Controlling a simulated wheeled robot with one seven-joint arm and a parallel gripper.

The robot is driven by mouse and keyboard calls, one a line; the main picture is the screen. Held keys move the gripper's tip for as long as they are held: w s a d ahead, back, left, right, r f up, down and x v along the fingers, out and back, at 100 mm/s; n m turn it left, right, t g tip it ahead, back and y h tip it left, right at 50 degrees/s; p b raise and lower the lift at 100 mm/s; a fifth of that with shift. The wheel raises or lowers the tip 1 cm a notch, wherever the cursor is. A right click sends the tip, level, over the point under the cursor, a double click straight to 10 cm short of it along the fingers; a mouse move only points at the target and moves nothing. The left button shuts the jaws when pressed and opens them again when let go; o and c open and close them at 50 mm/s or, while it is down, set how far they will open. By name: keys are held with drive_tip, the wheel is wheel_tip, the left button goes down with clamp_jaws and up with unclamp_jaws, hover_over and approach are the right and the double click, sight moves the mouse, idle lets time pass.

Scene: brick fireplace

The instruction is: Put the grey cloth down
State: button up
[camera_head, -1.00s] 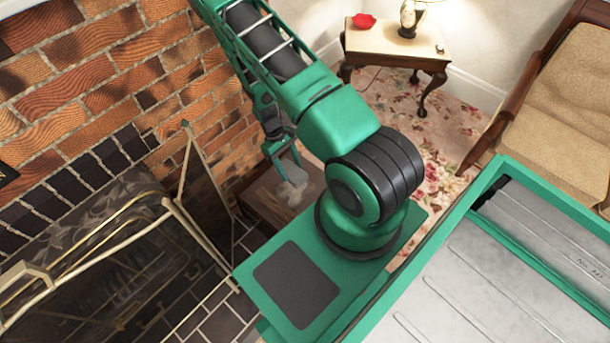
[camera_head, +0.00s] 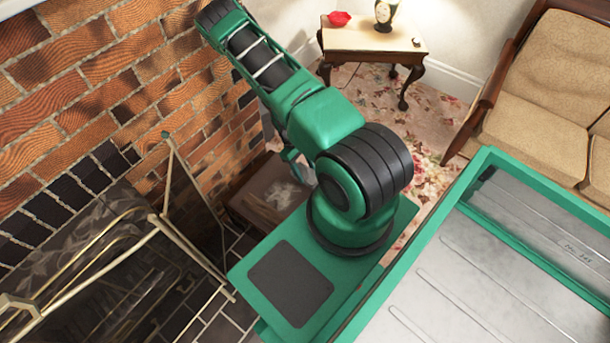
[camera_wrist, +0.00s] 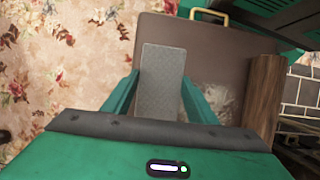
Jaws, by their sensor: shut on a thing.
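My gripper (camera_wrist: 161,77) shows two green fingers in the wrist view, shut on the grey cloth (camera_wrist: 163,62). The cloth looks like a flat, narrow grey rectangle standing up between the fingers. Behind it in the wrist view is a brown box or case (camera_wrist: 215,50) with a gold handle. In the head view my gripper (camera_head: 298,170) is mostly hidden by my arm, close to the brown box (camera_head: 255,183). The cloth cannot be made out there. I cannot tell whether the cloth touches the box.
A whitish crumpled patch (camera_wrist: 222,100) and a wooden piece (camera_wrist: 265,95) are at the box. The brick wall (camera_head: 110,70) and fireplace screen (camera_head: 185,195) stand to the left. A side table (camera_head: 372,38) and armchair (camera_head: 545,90) are at the back right. Flowered carpet (camera_head: 437,120) lies between.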

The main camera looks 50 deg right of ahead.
sight(303, 171)
drive_tip(key=shift+f, duration=1.75)
drive_tip(key=o, duration=1.3)
drive_tip(key=shift+f, duration=0.1)
